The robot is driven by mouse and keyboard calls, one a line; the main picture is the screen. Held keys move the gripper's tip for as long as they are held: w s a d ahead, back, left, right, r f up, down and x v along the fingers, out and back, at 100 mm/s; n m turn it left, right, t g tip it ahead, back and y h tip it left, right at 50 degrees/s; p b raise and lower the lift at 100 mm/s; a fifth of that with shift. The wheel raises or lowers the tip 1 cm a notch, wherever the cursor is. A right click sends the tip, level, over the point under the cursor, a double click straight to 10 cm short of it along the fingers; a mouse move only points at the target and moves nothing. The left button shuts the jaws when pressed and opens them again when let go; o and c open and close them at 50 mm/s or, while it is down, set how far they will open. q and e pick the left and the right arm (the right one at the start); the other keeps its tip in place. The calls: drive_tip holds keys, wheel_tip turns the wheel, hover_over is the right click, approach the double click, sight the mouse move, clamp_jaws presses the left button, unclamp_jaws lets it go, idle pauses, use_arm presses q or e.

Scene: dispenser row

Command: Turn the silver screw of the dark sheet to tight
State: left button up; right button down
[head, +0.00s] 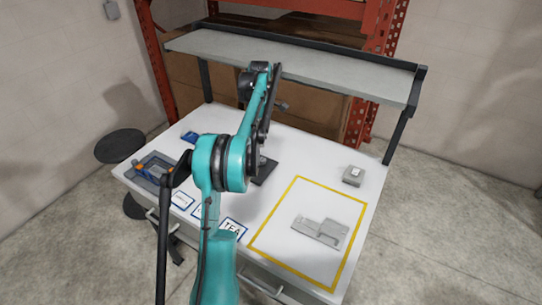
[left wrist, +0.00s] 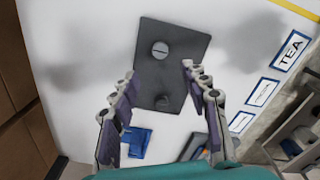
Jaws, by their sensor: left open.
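The dark sheet (left wrist: 185,73) lies flat on the white table, and part of it shows behind my arm in the head view (head: 266,174). The silver screw (left wrist: 160,49) is a round slotted head near the sheet's far end. Its slot runs roughly across the picture; I cannot tell how tight it is. A dark knob-like piece (left wrist: 163,101) stands near the other end. My left gripper (left wrist: 158,72) is open and empty above the sheet, its fingers on either side and the screw just beyond the tips. In the head view my arm mostly hides it. My right gripper is not in view.
A yellow outline (head: 298,177) on the table surrounds a grey block-like part (head: 320,231). A small grey box (head: 353,175) stands at the right. A grey tray (head: 150,168), a blue item (left wrist: 135,140) and label cards (head: 233,229) lie left and front. A raised shelf (head: 300,65) spans the back.

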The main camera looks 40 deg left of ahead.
sight(263, 159)
use_arm(q)
wheel_tip(263, 159, down, 11)
drive_tip(key=b, duration=0.3)
drive_tip(key=shift+r, duration=0.15)
clamp_jaws()
